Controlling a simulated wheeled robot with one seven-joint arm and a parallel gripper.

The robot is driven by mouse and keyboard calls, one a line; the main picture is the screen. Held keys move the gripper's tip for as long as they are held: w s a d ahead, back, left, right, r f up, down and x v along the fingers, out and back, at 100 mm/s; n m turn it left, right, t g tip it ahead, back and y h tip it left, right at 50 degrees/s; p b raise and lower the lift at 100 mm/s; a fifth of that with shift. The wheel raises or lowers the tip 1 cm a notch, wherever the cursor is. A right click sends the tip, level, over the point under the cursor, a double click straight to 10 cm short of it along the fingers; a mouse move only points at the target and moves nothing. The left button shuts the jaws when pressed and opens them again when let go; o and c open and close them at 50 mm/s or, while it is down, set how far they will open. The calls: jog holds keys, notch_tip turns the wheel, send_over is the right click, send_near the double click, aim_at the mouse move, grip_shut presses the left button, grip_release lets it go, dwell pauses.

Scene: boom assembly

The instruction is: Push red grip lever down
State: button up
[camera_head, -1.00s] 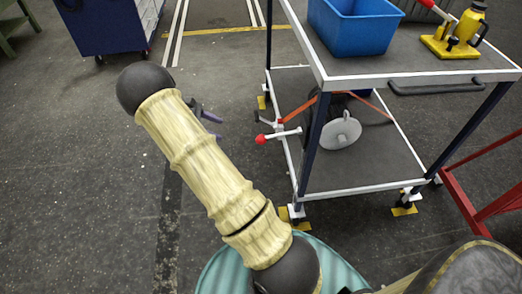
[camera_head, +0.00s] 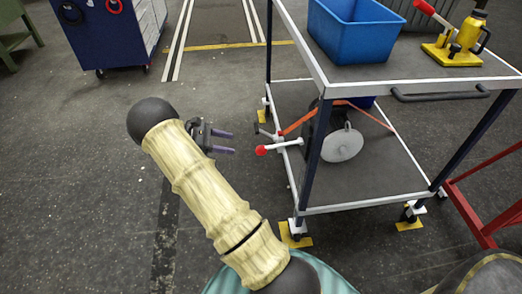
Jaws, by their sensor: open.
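A lever with a red rounded grip (camera_head: 261,150) and a pale shaft sticks out leftward from the lower level of a cart. The shaft reaches back to the cart's near left side, beside a grey disc (camera_head: 342,144). My gripper (camera_head: 233,142) is to the left of the red grip, with its two purple fingers pointing right towards it. The fingers are apart and empty, with a visible gap to the grip. Another lever with a red end (camera_head: 424,6) rises from a yellow jack-like device (camera_head: 458,45) on the cart's top.
The cart (camera_head: 400,77) has white edges and dark posts. A blue bin (camera_head: 353,38) stands on top. An orange strap (camera_head: 300,122) crosses the lower level. A red frame (camera_head: 480,207) stands at right. The floor left of my arm is clear.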

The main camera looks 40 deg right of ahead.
aim_at(261, 149)
jog(key=b+x, duration=0.1)
jog(key=x, duration=1.2)
jog(key=shift+f+b, duration=0.15)
jog(key=shift+b, duration=0.15)
grip_shut()
